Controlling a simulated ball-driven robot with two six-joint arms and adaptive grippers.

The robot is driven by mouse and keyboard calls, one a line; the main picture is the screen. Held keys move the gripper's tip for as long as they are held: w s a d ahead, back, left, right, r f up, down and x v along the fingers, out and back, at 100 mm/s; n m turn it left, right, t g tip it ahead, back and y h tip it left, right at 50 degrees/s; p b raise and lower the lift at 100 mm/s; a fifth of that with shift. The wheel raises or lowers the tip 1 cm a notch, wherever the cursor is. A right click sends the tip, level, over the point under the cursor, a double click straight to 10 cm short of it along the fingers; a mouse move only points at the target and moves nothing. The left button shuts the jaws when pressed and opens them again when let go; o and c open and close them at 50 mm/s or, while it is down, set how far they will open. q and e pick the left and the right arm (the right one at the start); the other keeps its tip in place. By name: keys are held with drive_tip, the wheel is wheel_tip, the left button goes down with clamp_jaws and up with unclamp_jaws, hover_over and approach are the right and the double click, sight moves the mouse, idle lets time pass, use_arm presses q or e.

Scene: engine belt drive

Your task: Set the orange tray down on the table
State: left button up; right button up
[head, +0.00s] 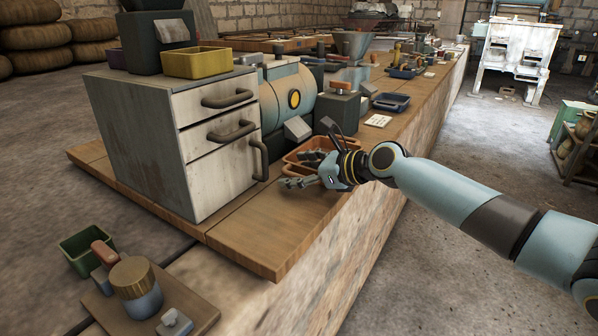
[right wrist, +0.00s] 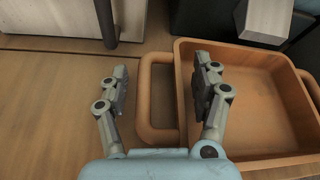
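The orange tray (head: 318,147) is at the front edge of the wooden table (head: 262,232), right of the drawer cabinet, and it appears to rest flat on the tabletop. In the right wrist view the tray (right wrist: 265,100) is empty where it shows, with a loop handle (right wrist: 144,100) on its left side. My right gripper (head: 297,168) is over the tray's near end. In the right wrist view its fingers (right wrist: 162,85) are spread wide, one on each side of the handle bar, with a gap to the left finger. My left gripper is not in view.
A grey drawer cabinet (head: 160,135) with dark handles stands left of the tray. A blue cylindrical machine (head: 288,95) is behind it. A dark blue tray (head: 391,102) lies farther along the table. Bare tabletop lies in front of the cabinet.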

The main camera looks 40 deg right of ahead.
drive_tip(key=shift+r, duration=0.1)
drive_tip(key=shift+s+d+r, duration=0.1)
drive_tip(key=shift+s, duration=0.25)
drive_tip(key=p+v, duration=0.4)
drive_tip(key=v, duration=0.7)
drive_tip(key=s+d+f+n+g+h, duration=0.1)
drive_tip(key=s+d+f+n+h, duration=0.15)
drive_tip(key=f, duration=0.55)
drive_tip(key=s+d+f+n+g+h, duration=0.1)
drive_tip(key=s+d+f+n, duration=0.25)
drive_tip(key=f, duration=0.45)
drive_tip(key=s+f+n+g+h, duration=0.2)
drive_tip(key=s+f+n+g, duration=0.2)
drive_tip(key=s+f+n, duration=0.7)
drive_tip(key=s+a+f+n+g, duration=0.2)
drive_tip(key=s+a+f+n, duration=0.2)
drive_tip(key=s, duration=0.6)
drive_tip(key=s+a+f+n+g, duration=0.2)
drive_tip(key=s+a+f+n, duration=0.3)
drive_tip(key=s+f, duration=0.3)
drive_tip(key=s+a+f+n+g, duration=0.2)
drive_tip(key=s+a+f+n, duration=0.2)
drive_tip(key=s, duration=0.7)
wheel_tip(320, 180, down, 2)
drive_tip(key=shift+s+a+f, duration=0.1)
drive_tip(key=shift+s+a, duration=0.2)
drive_tip(key=shift+a, duration=0.5)
drive_tip(key=shift+y, duration=0.25)
